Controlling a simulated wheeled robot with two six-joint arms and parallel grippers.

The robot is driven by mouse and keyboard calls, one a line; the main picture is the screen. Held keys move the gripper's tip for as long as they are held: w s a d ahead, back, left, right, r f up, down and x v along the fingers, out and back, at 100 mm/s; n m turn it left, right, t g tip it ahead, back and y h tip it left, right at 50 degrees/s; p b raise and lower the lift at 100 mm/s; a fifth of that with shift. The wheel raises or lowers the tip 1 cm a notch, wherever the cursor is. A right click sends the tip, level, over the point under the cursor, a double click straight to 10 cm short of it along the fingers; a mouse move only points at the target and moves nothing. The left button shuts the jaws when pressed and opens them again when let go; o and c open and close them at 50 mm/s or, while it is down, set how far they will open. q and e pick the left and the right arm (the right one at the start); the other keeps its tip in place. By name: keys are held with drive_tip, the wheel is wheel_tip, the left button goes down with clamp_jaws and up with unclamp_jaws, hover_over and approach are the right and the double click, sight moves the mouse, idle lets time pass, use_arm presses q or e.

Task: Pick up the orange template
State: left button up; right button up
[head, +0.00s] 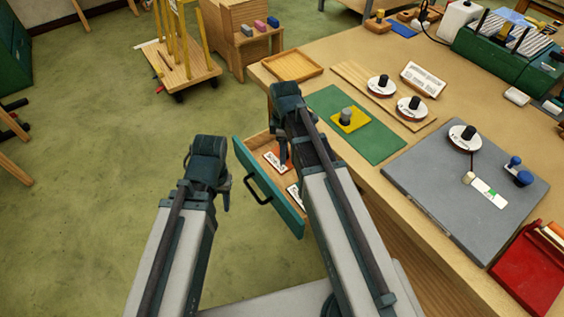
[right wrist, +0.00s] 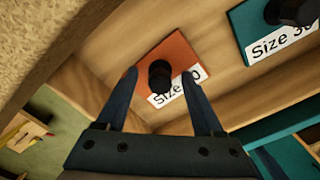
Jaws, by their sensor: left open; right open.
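The orange template (right wrist: 172,57) is a flat square with a dark knob (right wrist: 160,75) and a white label starting "Size"; it lies in the open drawer (head: 250,150). In the head view the orange template (head: 284,156) is partly hidden by my right arm. My right gripper (right wrist: 165,88) is open above the drawer, its two fingers on either side of the knob in the picture; I cannot tell how far above it they are. My left gripper (head: 207,185) is open and empty, out over the floor left of the drawer.
A teal template (right wrist: 275,30) with a label lies beside the orange one in the drawer. The drawer's teal front (head: 268,190) has a black handle. On the bench are a green mat (head: 375,144) with a yellow template (head: 358,121) and a grey board (head: 425,190).

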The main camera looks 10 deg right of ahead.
clamp_jaws()
idle(0.3)
drive_tip(key=shift+r, duration=0.1)
wheel_tip(320, 180, up, 10)
drive_tip(key=p, duration=1)
drive_tip(key=c, duration=0.6)
unclamp_jaws()
drive_tip(key=shift+c, duration=0.2)
clamp_jaws()
